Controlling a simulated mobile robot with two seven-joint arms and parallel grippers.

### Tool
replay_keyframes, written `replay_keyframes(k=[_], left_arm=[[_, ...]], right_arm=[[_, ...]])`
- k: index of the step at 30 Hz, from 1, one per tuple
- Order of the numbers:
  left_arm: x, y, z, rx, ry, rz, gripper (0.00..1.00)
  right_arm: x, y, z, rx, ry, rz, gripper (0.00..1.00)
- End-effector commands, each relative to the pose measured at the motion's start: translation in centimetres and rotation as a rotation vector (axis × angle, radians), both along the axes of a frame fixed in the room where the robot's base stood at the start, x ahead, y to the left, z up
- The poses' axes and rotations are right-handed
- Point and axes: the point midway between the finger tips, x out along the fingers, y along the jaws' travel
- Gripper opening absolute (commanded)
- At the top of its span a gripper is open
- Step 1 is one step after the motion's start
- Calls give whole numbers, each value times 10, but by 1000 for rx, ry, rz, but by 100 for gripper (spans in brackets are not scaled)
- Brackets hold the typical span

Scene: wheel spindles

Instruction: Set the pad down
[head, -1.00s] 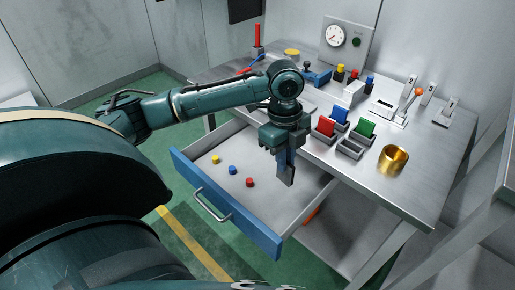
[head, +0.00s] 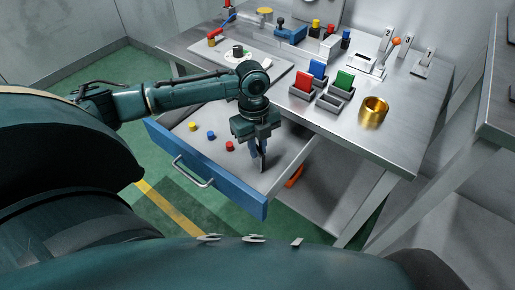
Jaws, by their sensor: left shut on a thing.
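My left gripper (head: 259,150) points down over the right part of the open drawer (head: 240,194). It is shut on a thin dark grey pad (head: 263,162), which hangs upright and is partly hidden by the fingers. I cannot tell whether the pad's lower edge touches the drawer floor. On the bench, a red pad (head: 301,81), a blue pad (head: 317,69) and a green pad (head: 344,80) stand in grey holders. The front holder (head: 328,105) looks empty. My right gripper is not in view.
Yellow, blue and red buttons (head: 230,146) lie in the drawer, left of the gripper. A brass cup (head: 373,111) stands on the bench (head: 400,145) to the right. Levers and a blue clamp (head: 290,34) are farther back. An orange thing (head: 294,177) shows below the drawer.

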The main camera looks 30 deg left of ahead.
Motion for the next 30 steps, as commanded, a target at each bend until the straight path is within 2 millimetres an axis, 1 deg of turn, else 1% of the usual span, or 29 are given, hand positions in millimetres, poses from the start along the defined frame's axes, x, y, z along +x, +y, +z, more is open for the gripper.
replay_keyframes(k=[1,8,13,14,21,22,30], left_arm=[[0,0,-5,0,-1,0,0],[1,0,-4,-1,-3,0,0],[0,0,-8,-2,-1,0,0],[0,0,-8,-2,-1,0,15],[0,0,-8,-1,-2,0,34],[0,0,-8,-1,-2,0,36],[1,0,-6,0,-3,0,36]], right_arm=[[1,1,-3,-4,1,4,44],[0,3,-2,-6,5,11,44],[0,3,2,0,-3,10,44],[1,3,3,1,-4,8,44],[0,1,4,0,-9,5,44],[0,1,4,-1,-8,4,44],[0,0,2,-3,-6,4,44]])
